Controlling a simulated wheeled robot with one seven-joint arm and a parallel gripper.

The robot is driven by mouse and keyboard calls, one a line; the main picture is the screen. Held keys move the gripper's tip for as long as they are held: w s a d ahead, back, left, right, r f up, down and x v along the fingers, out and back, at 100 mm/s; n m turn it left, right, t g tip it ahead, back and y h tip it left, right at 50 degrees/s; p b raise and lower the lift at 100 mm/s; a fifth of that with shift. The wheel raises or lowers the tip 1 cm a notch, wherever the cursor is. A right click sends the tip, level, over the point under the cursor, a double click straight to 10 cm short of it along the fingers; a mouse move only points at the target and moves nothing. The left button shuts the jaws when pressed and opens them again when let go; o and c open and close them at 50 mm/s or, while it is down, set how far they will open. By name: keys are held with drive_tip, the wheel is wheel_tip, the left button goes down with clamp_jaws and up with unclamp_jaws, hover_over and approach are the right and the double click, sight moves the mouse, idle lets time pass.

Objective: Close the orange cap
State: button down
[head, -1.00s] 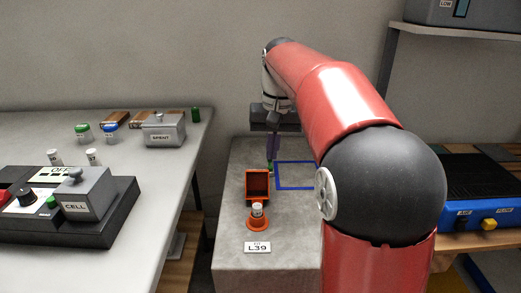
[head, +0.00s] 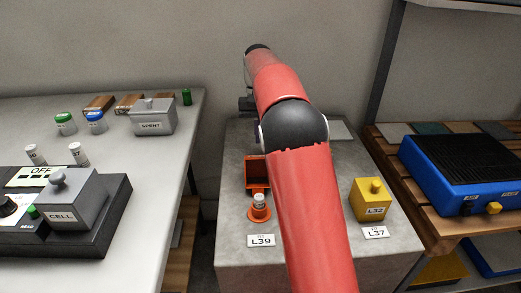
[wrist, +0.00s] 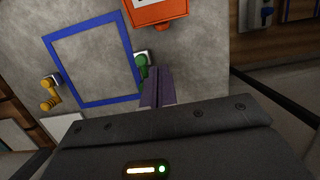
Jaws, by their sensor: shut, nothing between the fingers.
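The orange cap (head: 257,172) stands tipped back and open behind an orange ring base (head: 259,213) on the grey block, its hollow side facing the head camera. A small white-topped cell (head: 259,200) stands upright in the base.
A yellow cap (head: 371,200) stands closed on the block's right, beyond my arm. A blue outlined square (wrist: 95,60) marks the block top. The left table (head: 140,190) holds a grey CELL box (head: 72,203). A blue device (head: 465,172) sits on the right shelf.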

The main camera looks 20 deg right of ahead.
sight(257, 170)
drive_tip(key=x, duration=0.4)
drive_tip(key=shift+s+a+r, duration=0.1)
drive_tip(key=shift+s+r, duration=0.2)
drive_tip(key=shift+s, duration=0.25)
drive_tip(key=shift+s+a+r, duration=0.15)
drive_tip(key=shift+s+r, duration=0.15)
drive_tip(key=shift+s, duration=0.2)
drive_tip(key=shift+s+a+r, duration=0.1)
drive_tip(key=shift+s+r, duration=0.3)
drive_tip(key=shift+s, duration=0.25)
drive_tip(key=shift+r+b, duration=0.1)
drive_tip(key=shift+b, duration=0.3)
